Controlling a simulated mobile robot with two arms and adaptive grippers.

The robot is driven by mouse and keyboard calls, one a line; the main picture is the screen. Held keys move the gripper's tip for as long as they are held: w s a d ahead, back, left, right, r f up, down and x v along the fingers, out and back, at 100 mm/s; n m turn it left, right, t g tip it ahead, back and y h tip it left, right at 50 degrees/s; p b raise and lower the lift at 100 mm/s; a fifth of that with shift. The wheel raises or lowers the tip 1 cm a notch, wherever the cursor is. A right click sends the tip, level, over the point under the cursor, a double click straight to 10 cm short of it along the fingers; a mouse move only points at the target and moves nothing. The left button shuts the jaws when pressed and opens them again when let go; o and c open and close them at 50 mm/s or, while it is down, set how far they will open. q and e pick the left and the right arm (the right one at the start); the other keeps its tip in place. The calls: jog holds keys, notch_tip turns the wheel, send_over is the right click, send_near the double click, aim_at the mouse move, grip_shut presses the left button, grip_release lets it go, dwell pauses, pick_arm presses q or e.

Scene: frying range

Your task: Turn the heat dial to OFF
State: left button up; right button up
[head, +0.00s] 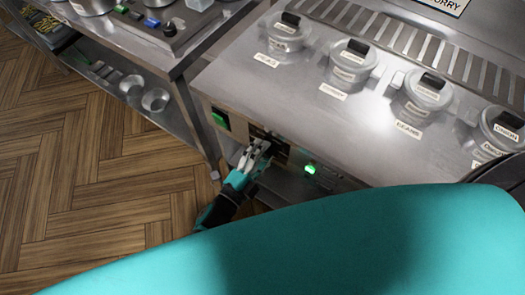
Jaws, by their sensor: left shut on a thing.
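My left gripper (262,148) is at the front control panel (335,180) of the steel range, between a green switch and a lit green lamp. It is shut on a small part there, which I take to be the heat dial. The fingers and the shadow cover the dial, so I cannot read its pointer or its setting. My right gripper is not in view.
A green switch (220,119) and a lit green lamp (310,169) flank the gripper. Lidded pots (348,62) with labels stand on the steel top (300,105). Another steel counter (165,55) stands at left, with bowls (155,99) on its lower shelf. Wooden floor (90,190) is clear.

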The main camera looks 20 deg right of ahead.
pick_arm(q)
jog(key=shift+n, duration=0.7)
jog(key=o, duration=1.1)
jog(key=shift+o, duration=0.2)
jog(key=shift+a, duration=0.1)
jog(key=v, duration=1.2)
jog(key=shift+f, duration=0.1)
